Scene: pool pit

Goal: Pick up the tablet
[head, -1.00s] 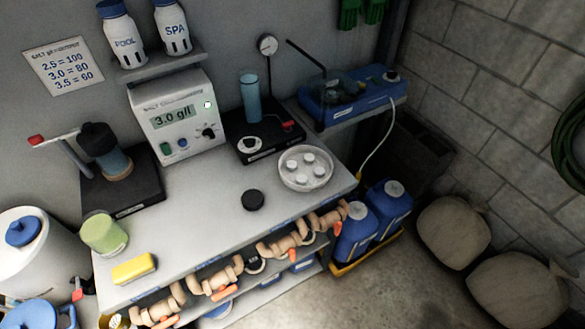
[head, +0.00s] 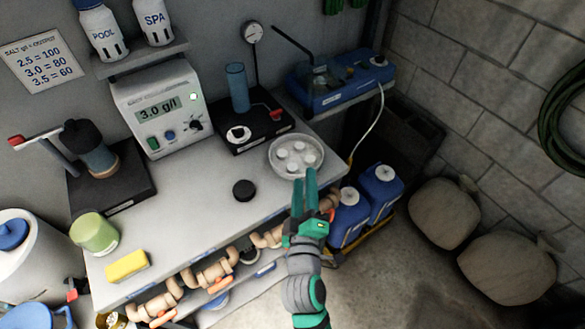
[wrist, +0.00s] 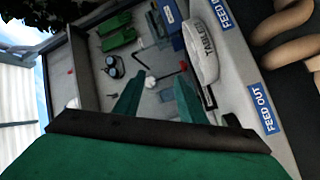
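Several white round tablets (head: 295,166) lie in a shallow round pale dish (head: 318,148) near the right end of the bench. In the wrist view, a white dish side with lettering (wrist: 208,62) shows just right of the fingers; no tablet can be made out clearly there. My gripper (head: 305,176) is teal and, in the head view, appears at the dish's near edge, over the bench's front edge.
A black round cap (head: 244,190) lies left of the dish. A black stand with a blue cylinder (head: 238,88) and a blue case (head: 345,85) stand behind. Pipe valves (head: 212,274) line the bench front. Bench space left of the cap is clear.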

